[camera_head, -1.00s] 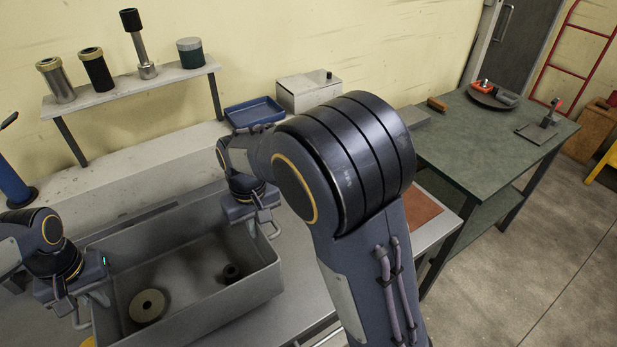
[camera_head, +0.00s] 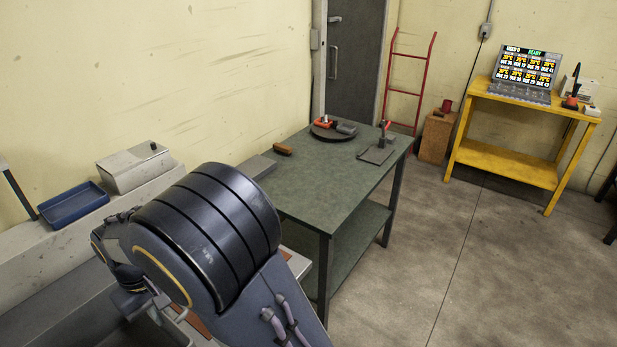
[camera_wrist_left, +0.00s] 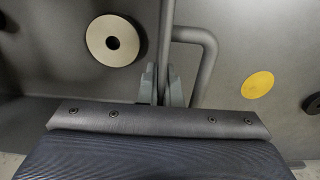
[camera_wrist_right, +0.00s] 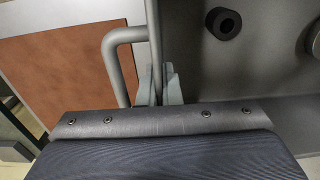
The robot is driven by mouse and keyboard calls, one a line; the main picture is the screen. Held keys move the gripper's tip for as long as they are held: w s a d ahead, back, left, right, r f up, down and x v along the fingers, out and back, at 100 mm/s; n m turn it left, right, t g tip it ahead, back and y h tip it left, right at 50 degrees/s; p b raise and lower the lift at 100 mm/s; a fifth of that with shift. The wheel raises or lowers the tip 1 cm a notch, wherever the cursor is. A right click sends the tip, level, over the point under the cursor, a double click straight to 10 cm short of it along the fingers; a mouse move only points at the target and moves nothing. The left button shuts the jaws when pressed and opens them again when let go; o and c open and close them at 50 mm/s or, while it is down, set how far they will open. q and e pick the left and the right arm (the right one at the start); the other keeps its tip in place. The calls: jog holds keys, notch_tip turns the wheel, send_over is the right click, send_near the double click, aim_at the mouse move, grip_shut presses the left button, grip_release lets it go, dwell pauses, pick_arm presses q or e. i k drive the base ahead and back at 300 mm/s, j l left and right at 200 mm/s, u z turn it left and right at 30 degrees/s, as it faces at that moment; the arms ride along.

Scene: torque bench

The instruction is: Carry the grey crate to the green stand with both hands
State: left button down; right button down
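The grey crate shows in the left wrist view (camera_wrist_left: 60,65) and the right wrist view (camera_wrist_right: 270,70). It holds a pale ring (camera_wrist_left: 113,41) and a small dark ring (camera_wrist_right: 225,23). My left gripper (camera_wrist_left: 163,88) has its fingers on both sides of one crate wall, beside a bent handle, and looks shut on it. My right gripper (camera_wrist_right: 160,88) is likewise on the opposite wall, by its handle; it also shows low in the head view (camera_head: 160,318). Whether the crate is lifted cannot be told. The green stand (camera_head: 345,185) is right of my right arm.
On the stand are a dark round plate (camera_head: 333,132) with parts, a brown-handled tool (camera_head: 283,149) and a small device on a plate (camera_head: 380,150). A blue tray (camera_head: 72,206) and grey box (camera_head: 135,168) sit on the ledge.

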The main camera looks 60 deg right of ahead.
aim_at(319, 183)
jog(key=k+l, duration=0.1)
jog(key=l, duration=0.35)
jog(key=k+l, duration=0.15)
jog(key=l, duration=0.3)
jog(key=k+l, duration=0.1)
jog(key=l, duration=0.35)
jog(key=k+l, duration=0.1)
jog(key=l, duration=1.25)
jog(key=i+l, duration=0.15)
jog(key=l, duration=0.8)
jog(key=i+l, duration=0.35)
jog(key=l, duration=0.15)
jog(key=i+l, duration=0.35)
jog(key=l, duration=0.2)
